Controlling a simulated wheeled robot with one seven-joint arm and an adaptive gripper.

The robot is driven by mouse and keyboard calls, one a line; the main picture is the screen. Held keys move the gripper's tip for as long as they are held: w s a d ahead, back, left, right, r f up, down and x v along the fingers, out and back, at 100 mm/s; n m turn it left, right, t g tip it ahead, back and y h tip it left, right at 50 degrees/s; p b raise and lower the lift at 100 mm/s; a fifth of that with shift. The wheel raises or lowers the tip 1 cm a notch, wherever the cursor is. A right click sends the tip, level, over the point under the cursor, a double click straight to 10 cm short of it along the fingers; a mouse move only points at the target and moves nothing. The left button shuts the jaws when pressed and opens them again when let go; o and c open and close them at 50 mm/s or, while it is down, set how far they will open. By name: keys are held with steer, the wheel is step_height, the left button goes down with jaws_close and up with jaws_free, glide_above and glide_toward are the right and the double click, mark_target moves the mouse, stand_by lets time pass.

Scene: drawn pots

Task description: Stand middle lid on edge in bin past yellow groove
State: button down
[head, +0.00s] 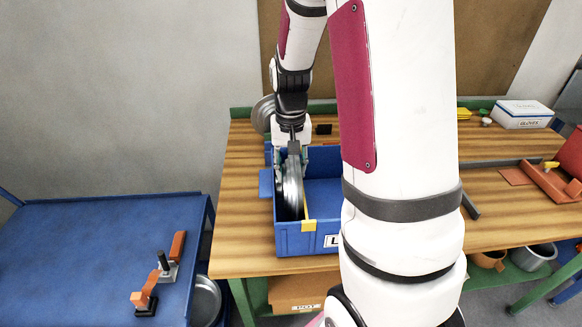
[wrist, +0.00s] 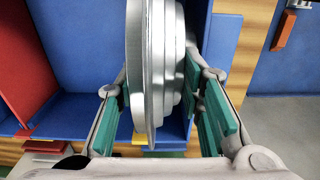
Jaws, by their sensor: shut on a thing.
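A silver metal lid (head: 292,188) stands on edge in my gripper (head: 293,158), inside the outline of the blue bin (head: 290,240). In the wrist view, the lid (wrist: 139,60) is upright between the teal finger pads of my gripper (wrist: 160,108), its stepped face to the right. A yellow mark (head: 308,226) sits on the bin's front rim, with a thin yellow strip behind it just right of the lid. Yellow also shows at the lid's lower edge in the wrist view (wrist: 137,139). I cannot tell whether the lid touches the bin floor.
The bin stands on a wooden workbench (head: 240,200). A grey round piece (head: 263,114) is behind my wrist. A blue table (head: 90,240) with an orange-handled tool (head: 146,296) is at left. A white box (head: 523,114) and a red tray (head: 548,184) are at right. The bin's right part looks empty.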

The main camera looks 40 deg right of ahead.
steer(key=c, duration=1.1)
jaws_free()
steer(key=shift+f, duration=0.15)
step_height(320, 180, up, 12)
steer(key=b, duration=0.1)
steer(key=s+a+r+n+t, duration=0.2)
steer(key=s+a+r+n, duration=0.1)
steer(key=s+a, duration=0.4)
steer(key=s+a+r+n+t, duration=0.3)
steer(key=s+a, duration=0.3)
steer(key=a, duration=0.4)
steer(key=shift+s+r+n+t, duration=0.35)
steer(key=shift+r+n, duration=0.15)
steer(key=shift+r, duration=0.35)
